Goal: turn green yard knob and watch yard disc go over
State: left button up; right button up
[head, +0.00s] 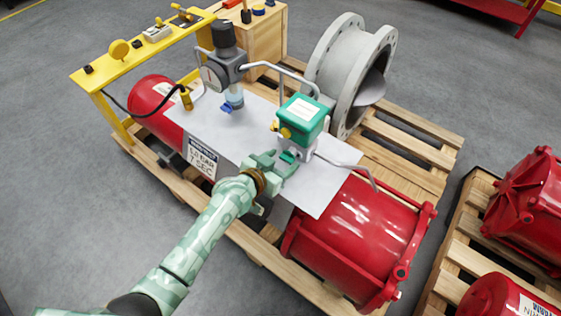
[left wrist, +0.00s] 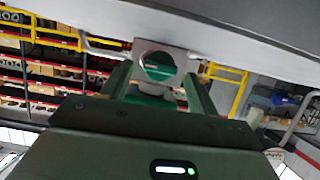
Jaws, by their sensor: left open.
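My left gripper (head: 277,163) is open just below the green-topped box (head: 303,116) on the grey plate. A small green knob (head: 289,156) shows at its fingertips, partly hidden by them. In the left wrist view, the open fingers (left wrist: 157,92) stand on either side of a grey bracket with a round green face (left wrist: 159,67), which appears to be the knob. I cannot tell whether the fingers touch it. The grey disc (head: 371,89) shows tilted inside the large flanged valve body (head: 325,62) at the back. My right gripper is not in view.
A red cylinder (head: 350,235) lies right of the gripper, and a smaller red tank (head: 155,104) is at the left. A gauge with regulator (head: 214,76) and bent grey pipes stand behind. A yellow rail (head: 145,46) and a wooden pallet (head: 400,150) surround the work.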

pick_arm(q)
jog(key=shift+c, duration=0.3)
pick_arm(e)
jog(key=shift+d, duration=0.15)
pick_arm(q)
jog(key=c, duration=0.9)
jog(key=shift+c, duration=0.2)
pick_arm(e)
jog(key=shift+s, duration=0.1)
